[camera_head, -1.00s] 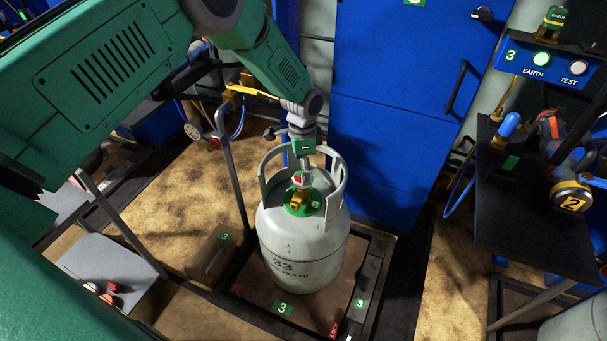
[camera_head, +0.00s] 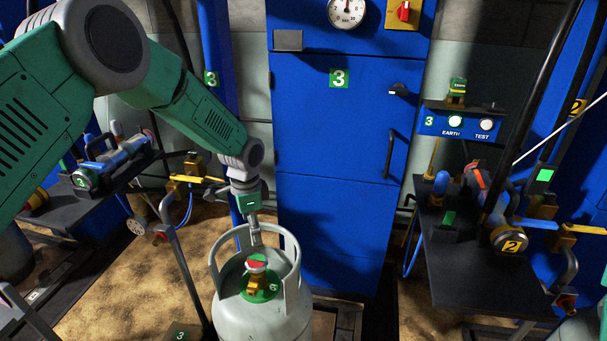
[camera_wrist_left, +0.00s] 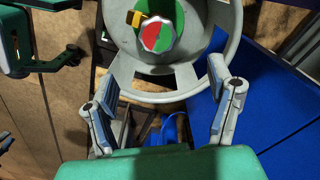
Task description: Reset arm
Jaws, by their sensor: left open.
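My left arm comes in from the left in the head view. Its gripper (camera_head: 255,232) points down over the grey gas cylinder (camera_head: 262,317), near the back of its collar and behind the valve. In the wrist view the two fingers of the left gripper (camera_wrist_left: 162,80) are spread apart with nothing held between them. The valve knob (camera_wrist_left: 159,36), red and green, lies beyond the fingertips inside the collar ring (camera_wrist_left: 170,88). The same red-topped knob (camera_head: 257,262) shows in the head view. My right gripper is not in view.
A blue cabinet (camera_head: 335,150) stands behind the cylinder. To the right are a dark shelf (camera_head: 475,270) with valve fittings and an EARTH/TEST box (camera_head: 462,122). Another fittings shelf (camera_head: 95,195) stands at the left. A grey rail (camera_head: 183,265) rises left of the cylinder.

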